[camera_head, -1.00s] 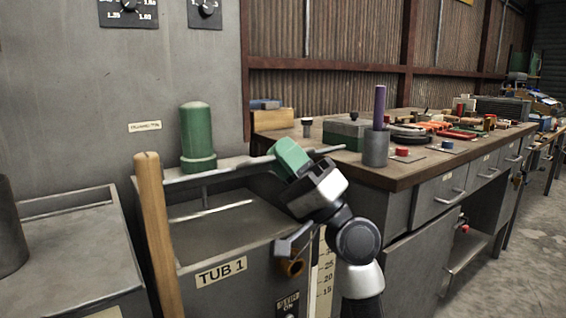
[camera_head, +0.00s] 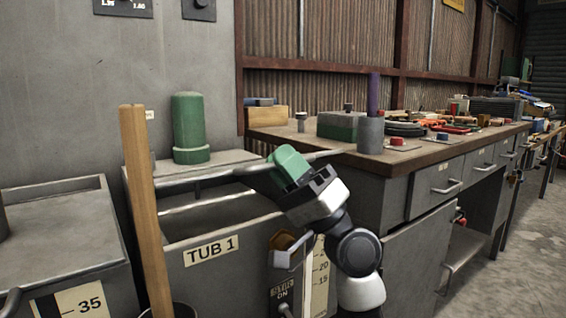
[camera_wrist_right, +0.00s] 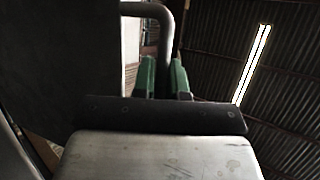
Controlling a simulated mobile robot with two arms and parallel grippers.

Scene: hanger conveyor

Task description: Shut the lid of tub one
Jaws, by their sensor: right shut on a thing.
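Tub one is a grey metal tub (camera_head: 200,275) with a "TUB 1" label, seen in the head view. Its top is partly open, with a dark gap above the label. A long light metal bar (camera_head: 225,172) crosses above the opening, apparently the lid's handle; how far the lid is tilted is unclear. My right gripper (camera_head: 289,163), with green fingertips, is shut on this bar near its right part. In the right wrist view the green fingers (camera_wrist_right: 165,80) close around a bent grey pipe (camera_wrist_right: 164,40). My left gripper is not in view.
A green cylinder (camera_head: 191,128) stands behind the opening. An upright wooden pole (camera_head: 147,210) stands at the tub's left front. A workbench (camera_head: 405,160) with several tools is on the right. Another grey tub (camera_head: 60,235) is on the left.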

